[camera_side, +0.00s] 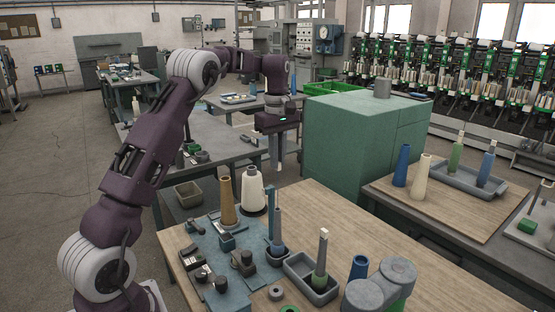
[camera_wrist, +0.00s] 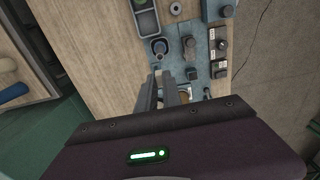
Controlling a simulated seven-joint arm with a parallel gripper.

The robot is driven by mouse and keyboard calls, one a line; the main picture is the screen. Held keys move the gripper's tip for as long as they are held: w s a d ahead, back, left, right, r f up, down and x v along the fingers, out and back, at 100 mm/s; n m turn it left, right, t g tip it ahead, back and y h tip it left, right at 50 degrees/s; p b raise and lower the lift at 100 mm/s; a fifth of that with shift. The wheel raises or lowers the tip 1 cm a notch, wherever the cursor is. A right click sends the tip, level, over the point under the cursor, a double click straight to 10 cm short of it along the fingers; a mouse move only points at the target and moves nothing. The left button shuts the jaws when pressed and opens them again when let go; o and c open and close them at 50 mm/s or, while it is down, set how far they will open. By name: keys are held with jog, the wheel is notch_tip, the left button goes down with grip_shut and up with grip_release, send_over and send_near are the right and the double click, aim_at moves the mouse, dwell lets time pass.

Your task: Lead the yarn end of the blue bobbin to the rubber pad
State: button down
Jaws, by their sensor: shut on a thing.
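The blue bobbin (camera_side: 277,230) stands upright in a small dark cup on the near table; in the wrist view it is seen from above (camera_wrist: 159,47). My gripper (camera_side: 276,168) points down, above and behind the bobbin, near the white cone (camera_side: 253,190). In the wrist view my gripper's fingers (camera_wrist: 161,82) are close together below the bobbin's cup and apart from it. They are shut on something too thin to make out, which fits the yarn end. I cannot tell which of the small dark parts on the blue-grey plate is the rubber pad.
A brown cone (camera_side: 228,202) stands left of the white cone. A grey tray (camera_side: 302,270) holds a green bobbin (camera_side: 321,262). A blue cone (camera_side: 359,267) and a round grey-topped device (camera_side: 382,285) stand at the front. A large green cabinet (camera_side: 350,140) stands behind the table.

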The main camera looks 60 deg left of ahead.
jog(key=s+a+f+n, duration=0.4)
jog(key=a+f, duration=0.8)
jog(key=a, duration=0.2)
jog(key=w, duration=0.4)
jog(key=shift+w+a+r, duration=0.1)
jog(key=shift+w+a, duration=0.1)
jog(key=shift+a, duration=0.05)
jog(key=s+f+n, duration=0.1)
jog(key=s+f, duration=0.2)
jog(key=s+f+n, duration=0.1)
jog(key=s+f, duration=0.3)
jog(key=s+f+n, duration=0.2)
jog(key=s+f, duration=0.2)
jog(key=shift+a+f, duration=0.1)
jog(key=shift+f, duration=0.15)
jog(key=shift+s+f, duration=0.25)
jog(key=shift+f, duration=1.75)
